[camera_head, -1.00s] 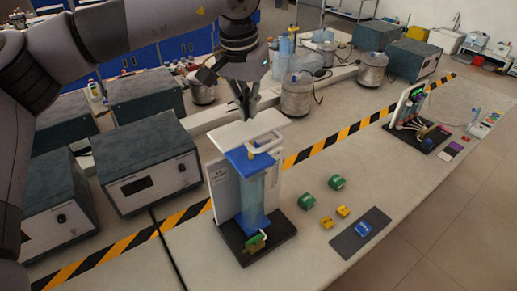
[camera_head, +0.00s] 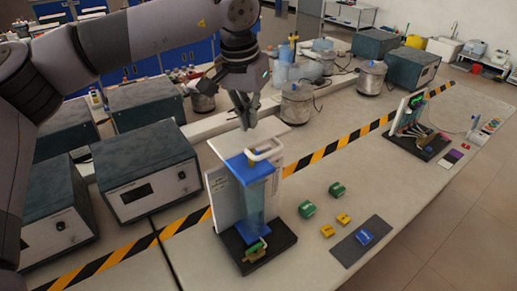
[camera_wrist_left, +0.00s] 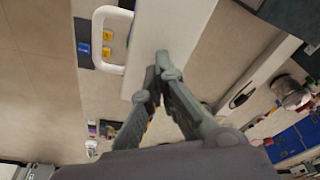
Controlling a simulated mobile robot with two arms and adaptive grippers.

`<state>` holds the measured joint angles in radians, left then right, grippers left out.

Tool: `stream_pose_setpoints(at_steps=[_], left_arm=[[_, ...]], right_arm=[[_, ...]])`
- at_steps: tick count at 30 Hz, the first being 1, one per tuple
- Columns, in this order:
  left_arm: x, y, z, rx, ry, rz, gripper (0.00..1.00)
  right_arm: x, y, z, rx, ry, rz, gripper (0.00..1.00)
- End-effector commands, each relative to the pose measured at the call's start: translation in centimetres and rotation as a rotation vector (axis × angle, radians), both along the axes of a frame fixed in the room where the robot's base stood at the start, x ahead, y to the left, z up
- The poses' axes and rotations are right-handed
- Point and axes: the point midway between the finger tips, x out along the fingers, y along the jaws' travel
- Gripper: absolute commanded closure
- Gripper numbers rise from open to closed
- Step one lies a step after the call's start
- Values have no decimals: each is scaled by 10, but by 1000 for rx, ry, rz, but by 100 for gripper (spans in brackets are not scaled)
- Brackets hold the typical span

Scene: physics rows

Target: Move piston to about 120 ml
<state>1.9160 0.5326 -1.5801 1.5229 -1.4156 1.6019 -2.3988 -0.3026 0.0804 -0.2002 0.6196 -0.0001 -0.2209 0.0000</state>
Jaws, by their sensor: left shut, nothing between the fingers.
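The piston apparatus stands upright on a black base (camera_head: 262,247) at the front middle of the bench. It has a clear bluish cylinder (camera_head: 252,203), a blue top (camera_head: 248,168) and a white handle (camera_head: 265,149) above it. A white panel (camera_head: 221,198) stands behind the cylinder. My left gripper (camera_head: 246,127) is shut and empty, just above and behind the handle. In the left wrist view its fingertips (camera_wrist_left: 158,62) are together over a white plate, with the white handle (camera_wrist_left: 101,38) to the left, apart from them. The piston level and scale cannot be read. My right gripper is out of view.
Green blocks (camera_head: 307,209), yellow blocks (camera_head: 343,219) and a dark mat (camera_head: 362,242) with a blue piece lie to the right. A grey box (camera_head: 146,172) stands at left. A second apparatus (camera_head: 418,143) is far right.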

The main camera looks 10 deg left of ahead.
Motion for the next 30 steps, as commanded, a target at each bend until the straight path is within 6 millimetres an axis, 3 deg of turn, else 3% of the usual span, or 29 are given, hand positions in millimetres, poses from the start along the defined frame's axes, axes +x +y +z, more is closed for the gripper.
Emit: stream_pose_setpoints(at_steps=[14, 30], left_arm=[[0, 0, -1, 0, 0, 0, 100], [0, 0, -17, -1, 0, 0, 100]], right_arm=[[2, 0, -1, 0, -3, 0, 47], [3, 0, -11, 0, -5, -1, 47]])
